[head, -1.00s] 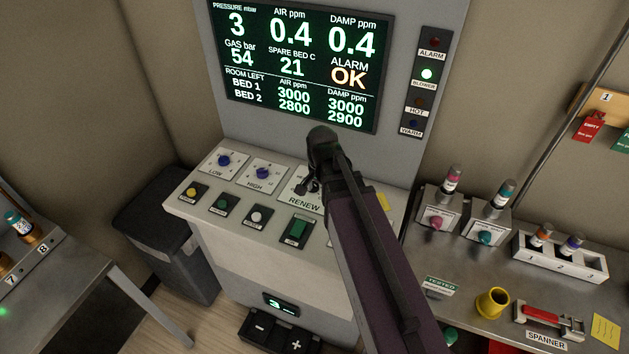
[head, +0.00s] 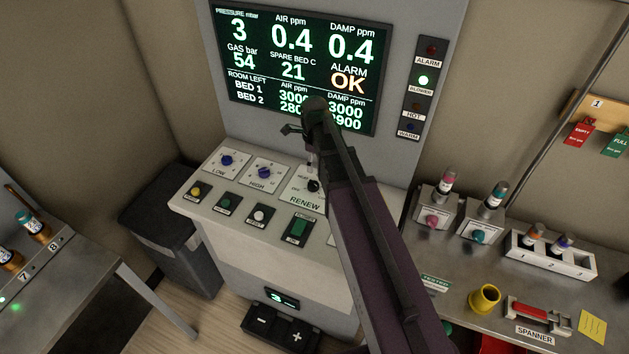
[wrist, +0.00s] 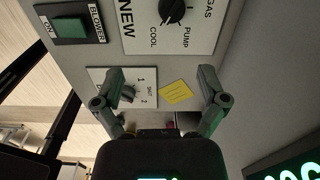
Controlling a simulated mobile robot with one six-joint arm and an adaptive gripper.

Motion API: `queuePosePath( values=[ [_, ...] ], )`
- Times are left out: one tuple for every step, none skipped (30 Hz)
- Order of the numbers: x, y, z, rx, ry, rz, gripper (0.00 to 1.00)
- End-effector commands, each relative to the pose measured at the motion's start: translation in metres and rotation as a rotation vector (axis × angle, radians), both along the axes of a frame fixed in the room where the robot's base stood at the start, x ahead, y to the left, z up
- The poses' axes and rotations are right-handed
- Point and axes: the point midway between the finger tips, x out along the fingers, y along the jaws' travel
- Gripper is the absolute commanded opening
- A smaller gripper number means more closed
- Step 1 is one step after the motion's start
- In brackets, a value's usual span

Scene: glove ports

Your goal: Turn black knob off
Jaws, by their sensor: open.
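The black knob (head: 313,186) sits on the white RENEW plate (head: 303,199) of the sloped console, partly beside my arm. In the wrist view the black knob (wrist: 172,11) is at the top edge, with COOL, PUMP and GAS printed around it. Its exact pointer direction is hard to tell. My gripper (head: 292,129) is raised above the console, in front of the screen, apart from the knob. In the wrist view my gripper (wrist: 161,75) has its fingers spread wide with nothing between them. My arm hides the right part of the console.
A smaller grey knob (wrist: 128,93) marked SHUT and a yellow note (wrist: 176,92) show in the wrist view. Blue LOW (head: 227,160) and HIGH (head: 264,172) knobs and a green blower switch (head: 298,229) are close by. The screen (head: 300,65) stands behind my gripper.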

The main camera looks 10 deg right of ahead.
Motion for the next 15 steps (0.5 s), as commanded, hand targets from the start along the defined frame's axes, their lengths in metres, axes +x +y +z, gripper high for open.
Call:
queuePosePath(
  values=[
    [0.006,0.0,0.004,0.0,0.0,-0.056,0.92],
    [0.008,0.0,0.005,0.0,0.0,-0.09,0.92],
    [0.011,0.0,0.006,0.0,0.0,-0.132,0.92],
    [0.013,0.0,0.007,0.0,0.0,-0.161,0.92],
    [0.014,0.0,0.008,0.0,0.0,-0.186,0.92],
    [0.016,-0.001,0.009,0.0,0.0,-0.218,0.92],
    [0.017,-0.001,0.009,0.0,0.0,-0.238,0.92],
    [0.018,-0.001,0.01,0.0,0.0,-0.256,0.92],
    [0.019,-0.001,0.01,0.0,0.0,-0.275,0.92],
    [0.02,-0.001,0.01,0.0,0.0,-0.288,0.92],
    [0.02,-0.001,0.01,0.0,0.0,-0.297,0.92],
    [0.02,-0.001,0.011,0.0,0.0,-0.306,0.92],
    [0.021,-0.001,0.011,0.0,0.0,-0.312,0.92],
    [0.021,-0.001,0.011,0.0,0.0,-0.315,0.92],
    [0.021,-0.001,0.011,0.0,0.0,-0.317,0.92]
  ],
)
